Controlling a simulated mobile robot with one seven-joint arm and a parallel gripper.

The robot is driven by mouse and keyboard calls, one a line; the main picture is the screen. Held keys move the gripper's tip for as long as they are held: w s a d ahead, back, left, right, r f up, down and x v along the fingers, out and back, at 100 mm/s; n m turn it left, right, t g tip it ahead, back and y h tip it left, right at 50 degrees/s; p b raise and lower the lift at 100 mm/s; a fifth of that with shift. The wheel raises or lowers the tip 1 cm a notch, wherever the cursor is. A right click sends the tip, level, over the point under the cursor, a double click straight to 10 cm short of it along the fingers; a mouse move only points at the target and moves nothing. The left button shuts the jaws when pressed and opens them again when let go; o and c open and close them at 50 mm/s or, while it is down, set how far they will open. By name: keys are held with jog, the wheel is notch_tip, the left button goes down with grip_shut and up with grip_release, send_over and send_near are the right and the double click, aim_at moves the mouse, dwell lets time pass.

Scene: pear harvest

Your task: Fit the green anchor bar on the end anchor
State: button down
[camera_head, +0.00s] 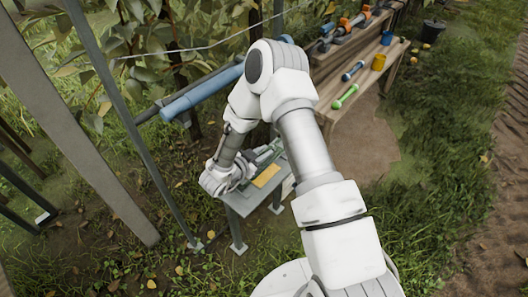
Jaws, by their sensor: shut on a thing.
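My gripper (234,183) is low over a small grey metal stand (239,205), left of the picture's middle. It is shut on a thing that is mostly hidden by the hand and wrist. A dull green, slim piece (266,154) shows just right of the hand, over the stand; I cannot tell whether it is the held thing. A bright green bar (345,97) with knobbed ends lies on the wooden bench, apart from my gripper. I cannot tell for sure which part is the end anchor.
The wooden bench (330,115) also bears a blue knobbed bar (353,71), a yellow cup (378,62) and a blue cup (386,38). A yellow plate (266,176) lies on the stand. Slanted posts (110,90), a blue tube (203,93) and wire stand at left.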

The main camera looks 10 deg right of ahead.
jog(key=shift+f, duration=0.15)
jog(key=shift+f+b, duration=0.75)
jog(key=shift+f, duration=0.15)
jog(key=shift+f+b, duration=0.7)
jog(key=shift+f, duration=0.45)
dwell(1.8)
jog(key=c, duration=0.8)
grip_release()
jog(key=shift+o, duration=0.2)
jog(key=p+v, duration=0.5)
jog(key=v, duration=1.2)
jog(key=shift+s+a, duration=0.15)
jog(key=shift+a, duration=0.05)
jog(key=shift+r, duration=0.1)
